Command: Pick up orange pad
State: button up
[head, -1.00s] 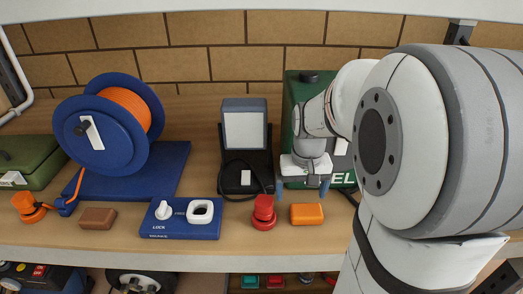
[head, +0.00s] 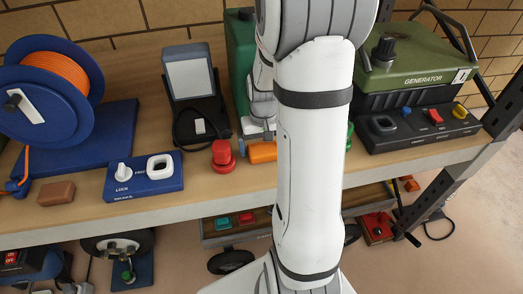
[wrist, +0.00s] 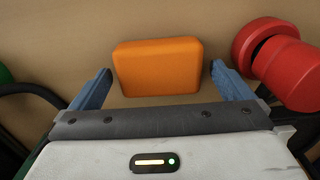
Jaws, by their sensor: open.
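The orange pad (head: 262,152), a small rounded block, lies on the bench near its front edge. In the head view my arm hides its right part. In the wrist view the whole pad (wrist: 157,67) shows between the two blue fingers of my gripper (wrist: 160,73). My gripper is open, with a small gap from the pad on each side. One blue fingertip shows at the pad's left in the head view; the other is hidden behind my arm.
A red knob-like piece (head: 222,157) stands close beside the pad; in the wrist view it (wrist: 283,65) is very near the right finger. Behind are a black stand with a grey panel (head: 190,80) and a green case (head: 239,60). A generator (head: 415,65) stands right.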

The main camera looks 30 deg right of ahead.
aim_at(263, 148)
jog(key=shift+c, duration=0.2)
jog(key=c, duration=0.9)
jog(key=shift+o, duration=0.2)
notch_tip(263, 148, up, 10)
jog(key=b, duration=0.1)
jog(key=o, duration=0.3)
jog(key=shift+c, duration=1.1)
